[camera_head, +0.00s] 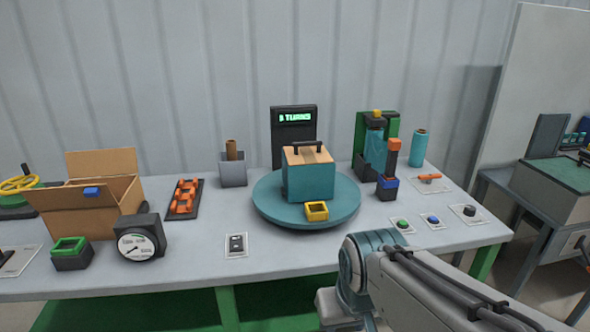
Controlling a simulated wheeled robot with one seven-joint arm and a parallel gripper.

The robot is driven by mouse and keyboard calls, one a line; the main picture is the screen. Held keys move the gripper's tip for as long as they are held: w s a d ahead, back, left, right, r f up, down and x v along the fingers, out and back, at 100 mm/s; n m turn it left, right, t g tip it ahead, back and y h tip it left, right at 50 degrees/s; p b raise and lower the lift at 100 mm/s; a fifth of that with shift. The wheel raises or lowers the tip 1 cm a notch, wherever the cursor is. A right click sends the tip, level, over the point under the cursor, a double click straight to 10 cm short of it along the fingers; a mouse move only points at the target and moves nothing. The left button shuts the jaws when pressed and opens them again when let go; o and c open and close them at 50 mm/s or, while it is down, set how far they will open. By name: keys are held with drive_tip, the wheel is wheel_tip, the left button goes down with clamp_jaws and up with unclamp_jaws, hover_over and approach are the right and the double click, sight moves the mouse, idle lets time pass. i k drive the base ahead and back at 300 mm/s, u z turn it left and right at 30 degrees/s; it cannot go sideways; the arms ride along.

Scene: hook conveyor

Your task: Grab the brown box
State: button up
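An open brown cardboard box (70,209) stands at the left of the grey table, flaps raised, with a small blue piece on its front edge. Another box (309,178) sits on the teal round turntable (262,205) at the table's middle; its top is brown with a dark handle, and its sides are teal. My arm reaches in from the bottom right, in front of the table. My gripper does not show, so its state and any contact are hidden.
A round gauge (139,244) and a green-rimmed black holder (71,254) stand just in front of the cardboard box. A yellow square holder (316,211) is at the turntable's front. A dark display (294,139) stands behind. The table's front middle is mostly clear.

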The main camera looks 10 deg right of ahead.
sight(309, 170)
drive_tip(key=k, duration=0.5)
drive_tip(key=u, duration=0.6)
drive_tip(key=i, duration=0.85)
drive_tip(key=z, duration=0.7)
drive_tip(key=i, duration=0.55)
drive_tip(key=z, duration=0.65)
